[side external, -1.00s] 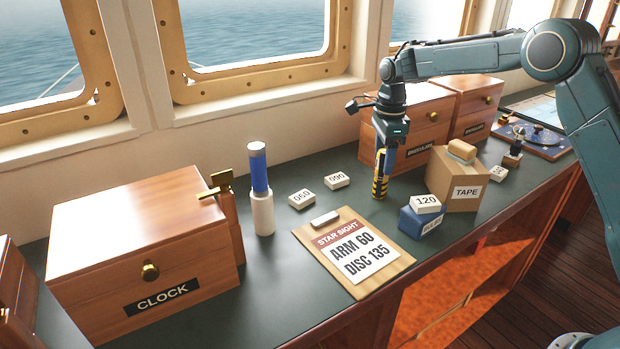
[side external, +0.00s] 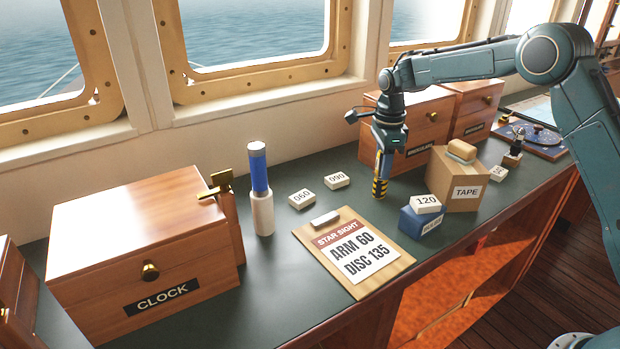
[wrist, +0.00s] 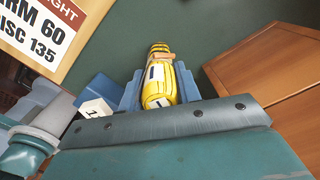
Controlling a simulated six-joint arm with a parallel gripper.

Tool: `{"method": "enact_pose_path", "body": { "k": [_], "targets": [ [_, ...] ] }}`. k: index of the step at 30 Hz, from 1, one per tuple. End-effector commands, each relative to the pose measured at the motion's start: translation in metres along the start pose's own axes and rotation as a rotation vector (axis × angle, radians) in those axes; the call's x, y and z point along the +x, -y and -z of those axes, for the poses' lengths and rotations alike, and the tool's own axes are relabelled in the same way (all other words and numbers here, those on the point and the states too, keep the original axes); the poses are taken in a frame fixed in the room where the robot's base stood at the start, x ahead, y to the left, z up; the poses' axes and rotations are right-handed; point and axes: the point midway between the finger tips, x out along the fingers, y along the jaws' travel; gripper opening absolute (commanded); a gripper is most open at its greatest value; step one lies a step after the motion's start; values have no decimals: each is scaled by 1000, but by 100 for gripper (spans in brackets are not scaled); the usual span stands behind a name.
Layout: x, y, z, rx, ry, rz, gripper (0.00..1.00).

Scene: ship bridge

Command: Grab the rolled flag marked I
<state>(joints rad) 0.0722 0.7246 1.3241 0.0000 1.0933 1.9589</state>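A rolled flag (side external: 379,188), yellow with dark bands at its lower end, stands upright on the dark green worktop below my gripper (side external: 383,170). In the wrist view the rolled flag (wrist: 157,88) lies between the two blue fingers of my gripper (wrist: 158,88), one on each side. Its near end carries a small pale label with a dark mark, too small to read surely. The fingers are close to its sides; I cannot tell whether they press on it. In the side view the near finger hides much of its upper part.
The clipboard (side external: 395,254) lies at front left of my gripper. A blue box (side external: 420,224) topped by a block marked 120 (side external: 425,204) and the TAPE box (side external: 452,180) stand to the right. Wooden boxes (side external: 418,118) stand behind. Blocks 060 (side external: 302,199) and 090 (side external: 337,180) lie left.

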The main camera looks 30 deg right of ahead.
Motion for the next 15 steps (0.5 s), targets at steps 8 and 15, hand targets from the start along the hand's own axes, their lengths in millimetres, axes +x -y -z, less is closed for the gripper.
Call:
{"method": "enact_pose_path", "body": {
  "k": [8,15],
  "targets": [
    [-1,0,0,0,0,1,10],
    [-9,0,0,0,0,1,10]
  ]
}}
